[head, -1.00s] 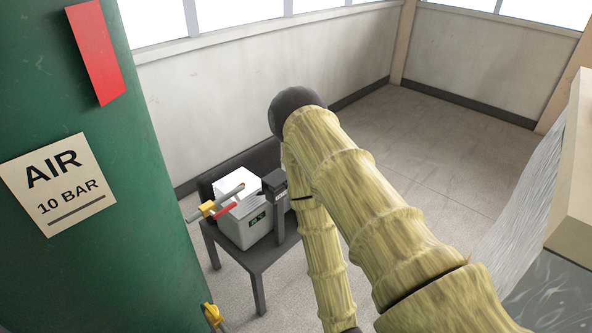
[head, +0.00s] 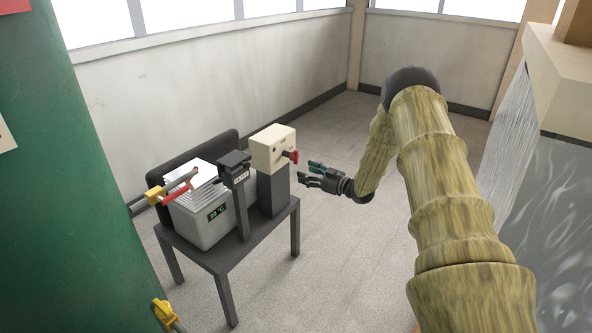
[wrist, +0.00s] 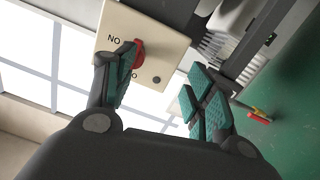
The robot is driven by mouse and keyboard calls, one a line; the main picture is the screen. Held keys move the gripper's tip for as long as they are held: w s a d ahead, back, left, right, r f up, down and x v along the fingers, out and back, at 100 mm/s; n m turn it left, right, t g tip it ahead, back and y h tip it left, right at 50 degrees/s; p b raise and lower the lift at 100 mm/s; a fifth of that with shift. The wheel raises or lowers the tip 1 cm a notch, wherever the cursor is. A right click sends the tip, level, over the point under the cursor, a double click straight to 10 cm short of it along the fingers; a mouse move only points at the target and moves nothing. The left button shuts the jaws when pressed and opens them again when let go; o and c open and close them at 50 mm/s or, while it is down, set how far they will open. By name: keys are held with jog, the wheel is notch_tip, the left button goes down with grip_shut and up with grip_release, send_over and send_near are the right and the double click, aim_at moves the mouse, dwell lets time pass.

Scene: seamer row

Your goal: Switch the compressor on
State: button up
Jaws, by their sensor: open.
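A cream switch box (head: 272,148) stands on a dark post on the dark table, with a red rotary knob (head: 291,156) on its right face. In the wrist view the box (wrist: 157,60) shows the letters "NO" and a partly covered "O" beside the red knob (wrist: 138,54). My gripper (head: 312,172) is open and empty, just right of the knob in the head view. In the wrist view its left fingertip overlaps the knob's edge and hides part of it; I cannot tell whether they touch. The other finger (wrist: 205,100) is apart from the knob.
A grey-white finned unit (head: 200,215) with a small green display sits on the table (head: 235,262). A yellow valve with a red handle (head: 172,193) is left of it. A green tank (head: 70,180) stands at the left. The floor right of the table is clear.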

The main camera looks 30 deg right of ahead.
jog(key=n+y+b, duration=0.1)
send_near(298, 157)
jog(key=x, duration=1.1)
jog(key=shift+a+f, duration=0.1)
jog(key=shift+a, duration=0.05)
jog(key=c, duration=1)
